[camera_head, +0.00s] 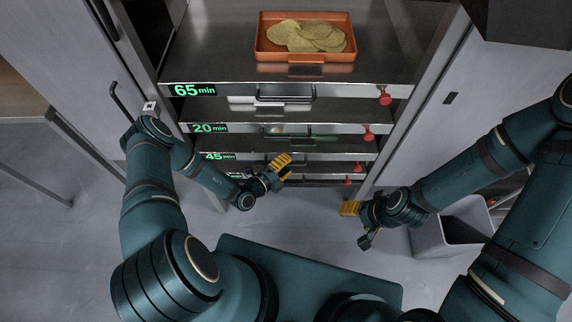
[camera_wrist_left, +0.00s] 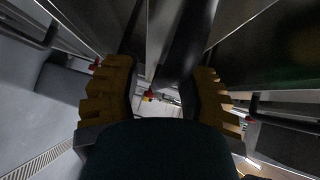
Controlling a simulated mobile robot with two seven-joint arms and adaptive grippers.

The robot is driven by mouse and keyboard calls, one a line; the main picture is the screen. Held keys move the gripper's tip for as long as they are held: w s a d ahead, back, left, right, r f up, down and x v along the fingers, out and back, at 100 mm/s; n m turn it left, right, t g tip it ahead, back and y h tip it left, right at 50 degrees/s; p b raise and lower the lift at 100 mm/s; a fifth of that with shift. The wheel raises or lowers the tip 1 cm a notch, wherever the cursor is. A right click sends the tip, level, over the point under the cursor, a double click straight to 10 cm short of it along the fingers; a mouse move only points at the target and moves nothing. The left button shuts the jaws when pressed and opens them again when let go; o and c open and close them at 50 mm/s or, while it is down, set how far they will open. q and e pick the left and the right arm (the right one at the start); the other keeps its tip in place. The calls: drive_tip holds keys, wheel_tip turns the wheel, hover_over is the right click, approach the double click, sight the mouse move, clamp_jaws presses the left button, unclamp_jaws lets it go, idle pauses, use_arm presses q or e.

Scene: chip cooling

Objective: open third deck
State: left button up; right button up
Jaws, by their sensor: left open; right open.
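The rack has stacked metal decks with green time labels. The third deck from the top (camera_head: 325,156) carries the "45 min" label (camera_head: 218,156) and a red knob (camera_head: 358,168) on its right. Its front looks closed. My left gripper (camera_head: 281,167), with yellow fingertips, is in front of this deck near the middle, over the handle area, and hides part of it. My right gripper (camera_head: 350,208) is open and empty, low to the right.
An orange tray (camera_head: 305,57) of round chips sits on the top deck (camera_head: 205,60). The "65 min" (camera_head: 194,90) and "20 min" (camera_head: 210,128) fronts are above the third deck. A grey bin (camera_head: 455,235) stands at the right. Floor at the left is clear.

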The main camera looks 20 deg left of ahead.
use_arm(q)
clamp_jaws()
drive_tip(key=shift+s, duration=0.15)
